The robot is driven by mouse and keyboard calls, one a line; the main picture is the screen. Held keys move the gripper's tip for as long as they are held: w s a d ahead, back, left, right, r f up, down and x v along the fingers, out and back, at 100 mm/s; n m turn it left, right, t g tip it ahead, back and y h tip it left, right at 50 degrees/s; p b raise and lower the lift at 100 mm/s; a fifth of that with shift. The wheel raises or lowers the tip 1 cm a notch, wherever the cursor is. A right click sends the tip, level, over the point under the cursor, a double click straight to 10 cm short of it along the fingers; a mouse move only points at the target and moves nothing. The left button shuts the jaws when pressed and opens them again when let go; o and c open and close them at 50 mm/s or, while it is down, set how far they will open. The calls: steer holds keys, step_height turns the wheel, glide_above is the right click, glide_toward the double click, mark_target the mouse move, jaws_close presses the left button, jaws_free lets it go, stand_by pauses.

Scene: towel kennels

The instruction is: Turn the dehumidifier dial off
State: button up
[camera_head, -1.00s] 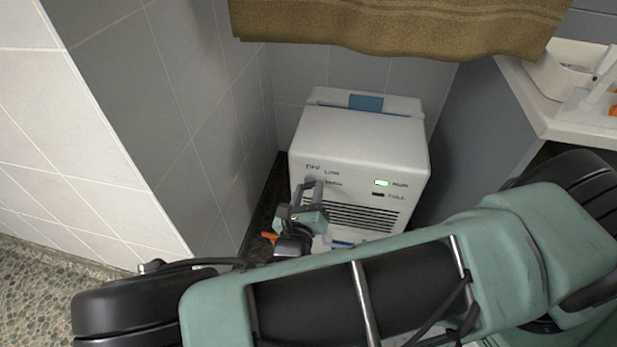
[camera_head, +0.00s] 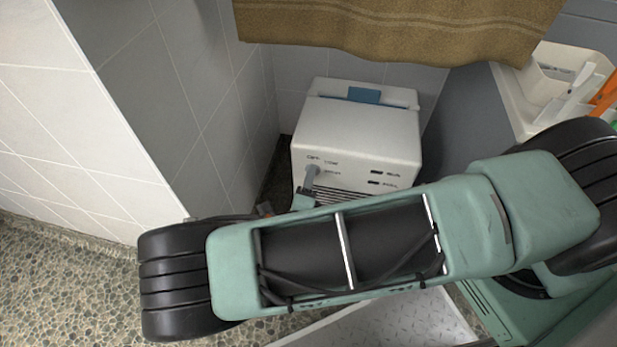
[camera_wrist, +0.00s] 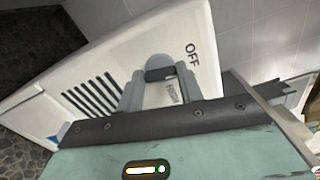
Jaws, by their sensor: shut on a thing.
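The white dehumidifier (camera_head: 355,138) stands in the tiled corner, with a blue patch on its top. Its front has printed dial labels at left and two dark indicator windows (camera_head: 376,172) at right. In the wrist view, the dehumidifier's front panel (camera_wrist: 110,60) is tilted, with the word OFF printed beside the dial. My gripper (camera_wrist: 160,88) is shut on the dial (camera_wrist: 160,74), a finger on each side, hiding most of it. In the head view, my arm covers most of the gripper and the lower front of the dehumidifier.
A brown towel (camera_head: 395,28) hangs above the dehumidifier. A tiled wall (camera_head: 215,110) is close on the left. A white counter (camera_head: 512,108) with a bin (camera_head: 560,68) is at right. Pebbled floor (camera_head: 70,270) lies open at lower left.

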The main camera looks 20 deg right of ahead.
steer(key=shift+f+n, duration=0.1)
steer(key=shift+n, duration=0.9)
steer(key=o, duration=1)
steer(key=p+v, duration=0.1)
steer(key=v, duration=1.6)
steer(key=shift+s+a+p, duration=0.15)
steer(key=shift+s+p, duration=0.05)
steer(key=shift+p, duration=0.15)
